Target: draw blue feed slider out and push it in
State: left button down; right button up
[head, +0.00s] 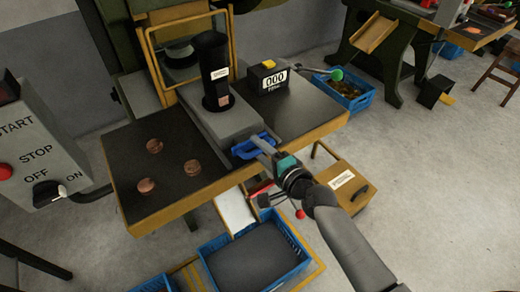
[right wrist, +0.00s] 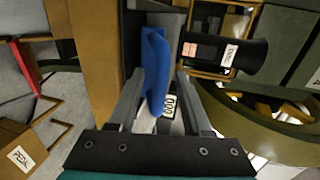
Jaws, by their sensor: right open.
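The blue feed slider handle (head: 242,152) sits at the front end of a grey block (head: 226,122) on the machine table. My right gripper (head: 262,148) reaches it from the lower right. In the right wrist view the blue handle (right wrist: 154,62) stands between the two fingers of my right gripper (right wrist: 158,95), which are apart on either side of it. I cannot tell whether a finger touches it. My fingers hide part of the handle in the head view. My left gripper is in neither view.
A black cylinder (head: 213,75) stands on the block. A counter (head: 269,78) sits to its right. Below are a blue crate (head: 205,258) and a yellow pedal box (head: 348,186). A control panel (head: 40,150) stands at left.

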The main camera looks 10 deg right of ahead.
jog(key=shift+c, duration=0.3)
grip_shut()
dwell(1.1)
